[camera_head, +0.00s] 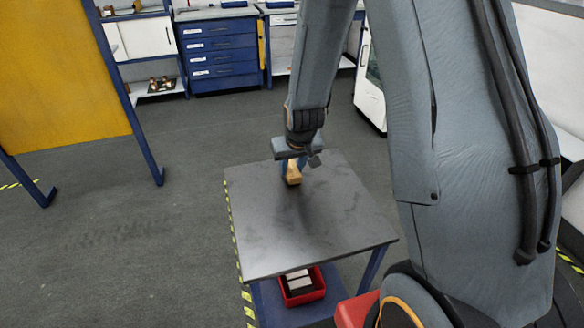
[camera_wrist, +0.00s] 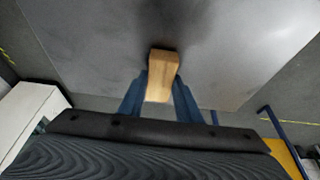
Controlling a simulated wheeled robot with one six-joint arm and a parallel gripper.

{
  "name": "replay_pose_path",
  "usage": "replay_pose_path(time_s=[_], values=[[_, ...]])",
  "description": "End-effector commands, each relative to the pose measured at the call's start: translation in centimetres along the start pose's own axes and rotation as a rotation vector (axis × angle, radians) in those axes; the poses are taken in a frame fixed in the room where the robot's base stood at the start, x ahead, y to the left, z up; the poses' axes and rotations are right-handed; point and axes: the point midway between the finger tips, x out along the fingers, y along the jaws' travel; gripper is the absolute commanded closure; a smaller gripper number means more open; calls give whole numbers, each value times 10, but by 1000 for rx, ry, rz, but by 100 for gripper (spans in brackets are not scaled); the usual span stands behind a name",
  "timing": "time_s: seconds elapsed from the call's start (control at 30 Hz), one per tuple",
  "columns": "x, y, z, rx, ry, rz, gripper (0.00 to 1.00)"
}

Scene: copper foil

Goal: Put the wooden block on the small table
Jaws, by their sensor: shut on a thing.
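The wooden block (camera_head: 293,174) is light brown and sits between the fingers of my gripper (camera_head: 292,164) at the far part of the small table (camera_head: 300,225). The table has a dark grey metal top and blue legs. In the wrist view the block (camera_wrist: 163,66) is held between the two blue fingers of my gripper (camera_wrist: 160,88), with the grey tabletop (camera_wrist: 225,50) behind it. My gripper is shut on the block. A dark shadow lies by the block on the top. I cannot tell whether the block touches the tabletop.
The rest of the tabletop is bare. A red bin (camera_head: 302,290) with white items stands on the lower shelf. Blue drawers (camera_head: 220,50) stand at the back, and a yellow panel (camera_head: 60,75) with blue posts is at left. A white cabinet (camera_head: 370,85) stands behind the table.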

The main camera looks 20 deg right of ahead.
Motion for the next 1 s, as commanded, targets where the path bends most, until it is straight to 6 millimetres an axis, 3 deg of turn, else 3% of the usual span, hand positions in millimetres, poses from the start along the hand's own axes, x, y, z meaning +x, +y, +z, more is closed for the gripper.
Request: replay_pose_path(time_s=[0.37, 0.4, 0.5, 0.83, 1.0], values=[[5, 0, 1, 0, 2, 0, 92], [5, 0, 1, 0, 2, 0, 66], [4, 0, 1, 0, 2, 0, 51], [2, 0, 0, 0, 2, 0, 51], [-13, 0, -2, 0, 5, 0, 51]])
